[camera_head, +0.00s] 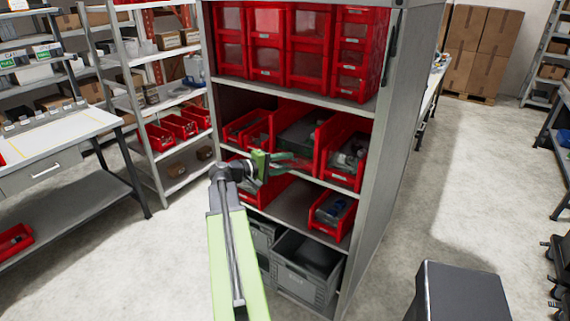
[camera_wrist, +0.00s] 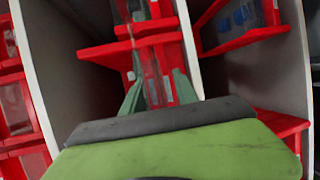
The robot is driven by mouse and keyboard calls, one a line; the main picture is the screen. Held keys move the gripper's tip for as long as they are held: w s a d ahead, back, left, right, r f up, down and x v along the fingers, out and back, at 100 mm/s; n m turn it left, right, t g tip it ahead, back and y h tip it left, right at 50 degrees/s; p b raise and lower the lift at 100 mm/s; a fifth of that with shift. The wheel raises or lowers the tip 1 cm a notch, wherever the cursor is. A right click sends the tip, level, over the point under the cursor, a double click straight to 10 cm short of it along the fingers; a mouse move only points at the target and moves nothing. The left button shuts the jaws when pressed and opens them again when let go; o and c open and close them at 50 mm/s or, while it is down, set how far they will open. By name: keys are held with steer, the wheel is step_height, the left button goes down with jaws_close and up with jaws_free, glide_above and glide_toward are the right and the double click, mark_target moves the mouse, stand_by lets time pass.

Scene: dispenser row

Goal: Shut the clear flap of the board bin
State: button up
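My gripper (camera_head: 284,163) is at the front of the cabinet's middle shelf. In the wrist view its two green fingers (camera_wrist: 158,92) stand apart, with a red bin front and a clear strip (camera_wrist: 152,75) showing between them. I cannot tell whether they touch it. The red bin with dark, flat contents (camera_head: 300,132), which looks like the board bin, stands just beyond my gripper in the head view. A see-through reddish panel (camera_head: 298,160), probably its clear flap, shows low at its front beside the fingers. My gripper partly hides it, and its exact angle is unclear.
A red bin with mixed parts (camera_head: 347,158) stands right of it, and red bins (camera_head: 246,128) stand left. A red bin with blue contents (camera_head: 331,213) sits one shelf lower. Closed red drawers (camera_head: 267,40) fill the shelf above.

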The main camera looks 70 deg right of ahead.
steer(key=c, duration=0.7)
jaws_close()
steer(key=shift+a, duration=0.15)
steer(key=shift+s, duration=0.1)
stand_by(0.3)
